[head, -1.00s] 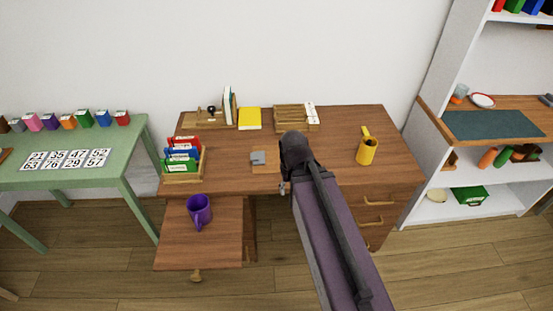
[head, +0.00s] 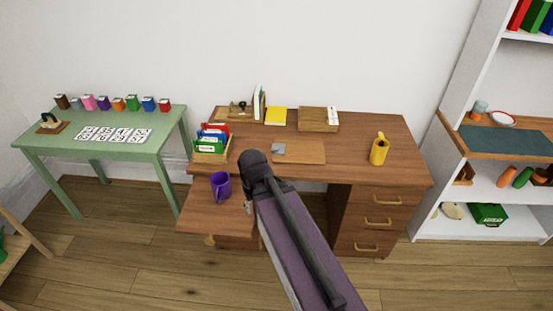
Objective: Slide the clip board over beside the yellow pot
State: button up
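The clip board (head: 305,153) is a flat brown board with a grey clip (head: 278,149) at its left end. My gripper (head: 248,208) is mostly hidden behind my arm, low and left of the clip board. Only a small metal part shows, so I cannot tell how its fingers stand.
A purple mug (head: 220,186) stands on the lower pull-out leaf at the left. A file rack (head: 211,150), a yellow book (head: 276,116) and a wooden tray (head: 316,120) stand on the desk. A green table (head: 60,150) is at left, a white shelf (head: 440,160) at right.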

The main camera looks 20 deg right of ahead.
aim_at(296, 151)
jog(key=u, duration=0.2)
jog(key=k, duration=0.55)
jog(key=u, duration=0.75)
jog(key=k, duration=0.45)
jog(key=u, duration=0.15)
jog(key=i, duration=1.45)
jog(key=z, duration=0.95)
jog(key=i, duration=0.55)
jog(key=z, duration=0.8)
jog(key=i, duration=0.55)
jog(key=z, duration=0.25)
